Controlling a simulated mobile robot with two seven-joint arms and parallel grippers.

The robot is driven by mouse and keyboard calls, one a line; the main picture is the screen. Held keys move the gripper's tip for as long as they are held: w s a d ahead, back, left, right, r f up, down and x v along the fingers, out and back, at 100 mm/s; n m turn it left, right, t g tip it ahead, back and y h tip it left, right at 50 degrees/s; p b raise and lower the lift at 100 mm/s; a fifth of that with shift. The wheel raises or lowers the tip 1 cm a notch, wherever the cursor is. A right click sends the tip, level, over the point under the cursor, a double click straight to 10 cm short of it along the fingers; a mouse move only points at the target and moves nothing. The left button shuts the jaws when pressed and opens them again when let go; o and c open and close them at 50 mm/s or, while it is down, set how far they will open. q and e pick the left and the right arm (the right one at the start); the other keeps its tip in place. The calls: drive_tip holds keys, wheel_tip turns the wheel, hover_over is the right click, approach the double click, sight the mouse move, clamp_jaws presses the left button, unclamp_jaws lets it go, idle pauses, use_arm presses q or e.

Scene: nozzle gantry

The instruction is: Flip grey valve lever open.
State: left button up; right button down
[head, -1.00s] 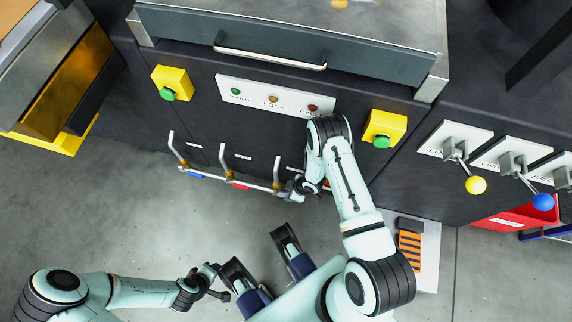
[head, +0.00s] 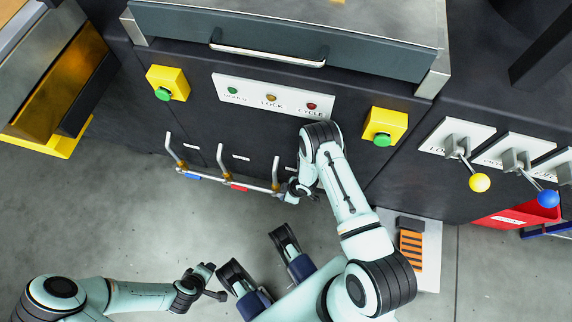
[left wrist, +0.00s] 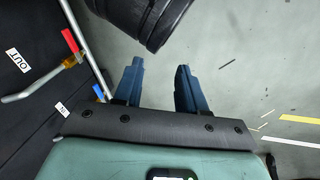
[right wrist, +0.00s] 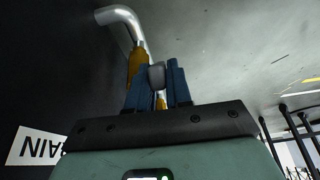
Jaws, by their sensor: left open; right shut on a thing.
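A metal pipe with several brass valves and bent silver spouts (head: 275,168) runs along the low front of the dark machine. The grey lever (right wrist: 157,76) shows in the right wrist view as a dark grey end between my blue fingers, in front of a brass valve (right wrist: 137,62). My right gripper (right wrist: 158,88) is shut on it; in the head view the gripper (head: 287,190) hides most of that valve. My left gripper (left wrist: 158,88) is open and empty, away from the pipe; in the head view it is low, left of centre (head: 213,283).
A blue lever (head: 193,177) and a red lever (head: 239,187) are on the valves to the left. A green button in a yellow box (head: 385,127) and a lever with a yellow ball (head: 480,183) are to the right. Grey floor (head: 120,220) is clear.

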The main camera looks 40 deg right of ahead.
drive_tip(key=shift+w+a+r+g+h, duration=0.3)
drive_tip(key=shift+w+a+g, duration=0.1)
drive_tip(key=shift+g, duration=0.1)
use_arm(q)
drive_tip(key=shift+w+a+f+b, duration=0.25)
drive_tip(key=shift+w+f+b, duration=0.15)
drive_tip(key=shift+w, duration=0.1)
use_arm(e)
drive_tip(key=shift+w+a+r+g+h, duration=0.1)
drive_tip(key=shift+w+r+g+h, duration=0.1)
drive_tip(key=shift+g+h, duration=0.3)
drive_tip(key=c, duration=1.1)
unclamp_jaws()
use_arm(q)
drive_tip(key=s+d+r+g+p, duration=0.1)
drive_tip(key=s+d+r+p, duration=0.2)
drive_tip(key=s, duration=0.3)
drive_tip(key=shift+r+g+h+p, duration=0.4)
drive_tip(key=shift+r+p, duration=0.15)
drive_tip(key=shift+r, duration=0.3)
use_arm(e)
drive_tip(key=r, duration=0.4)
drive_tip(key=s+r, duration=0.1)
drive_tip(key=r, duration=0.4)
drive_tip(key=d+r, duration=0.1)
drive_tip(key=r, duration=0.3)
drive_tip(key=shift+s+d+r, duration=0.1)
drive_tip(key=shift+s+r, duration=0.05)
drive_tip(key=shift+s, duration=0.05)
